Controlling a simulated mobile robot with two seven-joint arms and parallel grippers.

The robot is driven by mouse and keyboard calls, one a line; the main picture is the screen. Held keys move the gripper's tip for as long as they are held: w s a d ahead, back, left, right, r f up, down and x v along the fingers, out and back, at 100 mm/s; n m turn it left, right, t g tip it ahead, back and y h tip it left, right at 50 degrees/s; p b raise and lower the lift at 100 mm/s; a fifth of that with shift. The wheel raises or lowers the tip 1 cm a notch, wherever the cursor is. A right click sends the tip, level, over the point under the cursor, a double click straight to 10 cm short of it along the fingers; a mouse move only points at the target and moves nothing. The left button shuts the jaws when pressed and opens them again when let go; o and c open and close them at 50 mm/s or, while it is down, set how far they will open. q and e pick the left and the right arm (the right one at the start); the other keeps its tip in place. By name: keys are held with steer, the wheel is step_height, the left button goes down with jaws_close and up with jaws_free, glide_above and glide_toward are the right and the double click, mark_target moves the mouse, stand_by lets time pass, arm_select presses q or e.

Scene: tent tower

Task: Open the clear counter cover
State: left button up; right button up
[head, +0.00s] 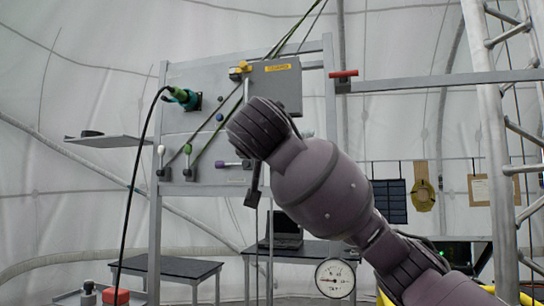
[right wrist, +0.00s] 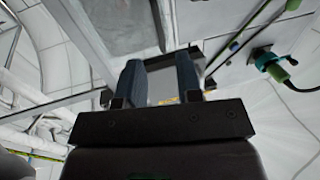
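I cannot make out the clear counter cover for certain in either view. A grey panel (head: 210,155) in a metal frame carries a grey box (head: 283,88) with a yellow label. My right arm reaches in from the right and hides part of the panel's lower right. In the right wrist view my right gripper (right wrist: 160,66) has its two dark fingers apart. A pale patch shows between them, and I cannot tell whether it is a cover or the background. No contact is clear. My left gripper is in neither view.
A green connector (head: 183,96) with a black cable sits at the panel's left; it also shows in the right wrist view (right wrist: 272,66). A red-handled bar (head: 344,74) and a ladder (head: 492,120) stand right.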

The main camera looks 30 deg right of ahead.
steer(key=p+x, duration=0.1)
steer(key=x, duration=0.7)
steer(key=shift+w+d+f+p, duration=0.1)
steer(key=shift+w+d+p, duration=0.2)
steer(key=shift+p, duration=0.1)
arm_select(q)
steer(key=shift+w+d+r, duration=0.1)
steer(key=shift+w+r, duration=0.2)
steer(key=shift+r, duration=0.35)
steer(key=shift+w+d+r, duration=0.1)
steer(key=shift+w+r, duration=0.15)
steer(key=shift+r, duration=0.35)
arm_select(e)
jaws_close()
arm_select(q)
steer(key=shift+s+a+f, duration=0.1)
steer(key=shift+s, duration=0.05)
